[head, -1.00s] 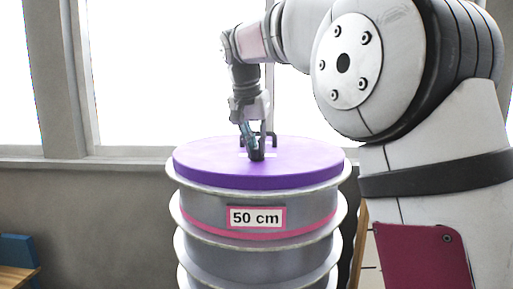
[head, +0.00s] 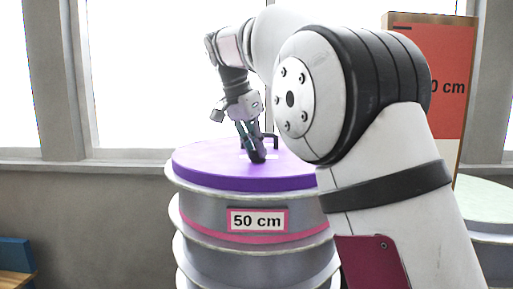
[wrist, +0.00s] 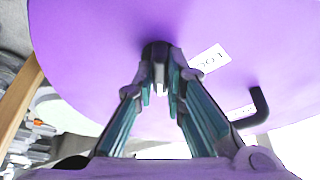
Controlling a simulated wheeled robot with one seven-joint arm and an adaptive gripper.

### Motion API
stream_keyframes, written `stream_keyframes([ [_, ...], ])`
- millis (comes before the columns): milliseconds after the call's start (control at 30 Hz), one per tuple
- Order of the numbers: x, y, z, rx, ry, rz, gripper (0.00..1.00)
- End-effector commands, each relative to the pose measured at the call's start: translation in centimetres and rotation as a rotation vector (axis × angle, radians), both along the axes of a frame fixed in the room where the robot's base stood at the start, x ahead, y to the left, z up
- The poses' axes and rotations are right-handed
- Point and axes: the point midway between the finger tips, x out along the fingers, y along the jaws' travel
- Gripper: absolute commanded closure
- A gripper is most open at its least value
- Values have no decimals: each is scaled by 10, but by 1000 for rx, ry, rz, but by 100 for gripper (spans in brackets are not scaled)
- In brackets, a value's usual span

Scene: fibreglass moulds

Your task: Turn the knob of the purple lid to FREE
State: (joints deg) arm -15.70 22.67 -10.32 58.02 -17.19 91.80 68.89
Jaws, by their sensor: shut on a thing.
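The purple lid (head: 200,160) lies on top of a grey ribbed mould with a "50 cm" label; it fills much of the wrist view (wrist: 90,50). A dark knob (wrist: 156,47) stands up from the lid. My gripper (head: 252,146) reaches down to the lid, tilted, and its fingers (wrist: 160,85) are closed around the knob. A white label reading "LOC…" (wrist: 210,60) lies just right of the knob in the wrist view. A second white label (wrist: 240,112) is partly hidden behind a black handle (wrist: 262,105). I cannot read the second label.
The grey mould (head: 225,255) has wide flanges. An orange panel (head: 425,75) marked "0 cm" and a pale green lid (head: 482,200) stand at the right, behind my arm. A blue thing on a wooden surface (head: 15,275) is at lower left. Windows line the back wall.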

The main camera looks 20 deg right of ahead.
Motion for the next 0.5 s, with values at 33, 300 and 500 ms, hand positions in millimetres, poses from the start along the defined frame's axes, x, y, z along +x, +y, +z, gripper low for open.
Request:
stream_keyframes([
  [33, 0, -1, 1, 0, -1, -3, 100],
  [300, 0, -1, 1, 0, -1, -3, 79],
  [500, 0, -1, 1, -1, -1, -1, 68],
])
